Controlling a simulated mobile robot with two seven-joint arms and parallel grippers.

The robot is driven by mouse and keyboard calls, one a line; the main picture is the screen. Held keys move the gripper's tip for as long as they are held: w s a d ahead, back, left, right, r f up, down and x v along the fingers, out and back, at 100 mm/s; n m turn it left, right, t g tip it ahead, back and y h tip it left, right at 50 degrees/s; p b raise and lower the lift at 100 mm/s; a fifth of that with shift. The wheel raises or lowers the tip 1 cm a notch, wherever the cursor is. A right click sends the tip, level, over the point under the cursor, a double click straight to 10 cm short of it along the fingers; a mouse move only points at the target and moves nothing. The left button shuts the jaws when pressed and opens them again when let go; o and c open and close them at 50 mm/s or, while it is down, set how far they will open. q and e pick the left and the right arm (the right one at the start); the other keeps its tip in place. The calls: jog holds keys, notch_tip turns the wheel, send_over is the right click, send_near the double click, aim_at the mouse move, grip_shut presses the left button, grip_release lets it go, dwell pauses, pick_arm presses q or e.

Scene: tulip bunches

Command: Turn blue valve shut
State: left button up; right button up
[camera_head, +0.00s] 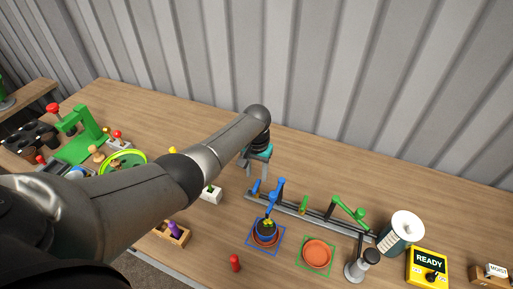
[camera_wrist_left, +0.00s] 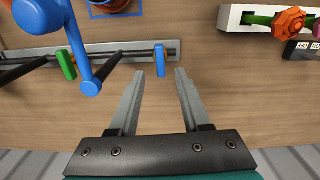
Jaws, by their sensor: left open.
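The blue valve is a small blue lever (camera_head: 255,186) at the left end of the grey rail, beside the tall blue spout (camera_head: 277,190). In the left wrist view the blue lever (camera_wrist_left: 159,61) lies crosswise to the dark pipe, just beyond the fingertips. My left gripper (camera_head: 256,169) reaches down close above that end of the rail. In the left wrist view its two fingers (camera_wrist_left: 161,75) are apart with nothing between them. I cannot tell its exact height above the lever. My right gripper is not in view.
A green lever (camera_head: 303,205) and green spout (camera_head: 348,211) stand farther right on the rail.

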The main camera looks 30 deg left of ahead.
aim_at(256, 185)
pick_arm(q)
notch_tip(256, 185, up, 10)
jog(key=p, duration=0.2)
dwell(0.6)
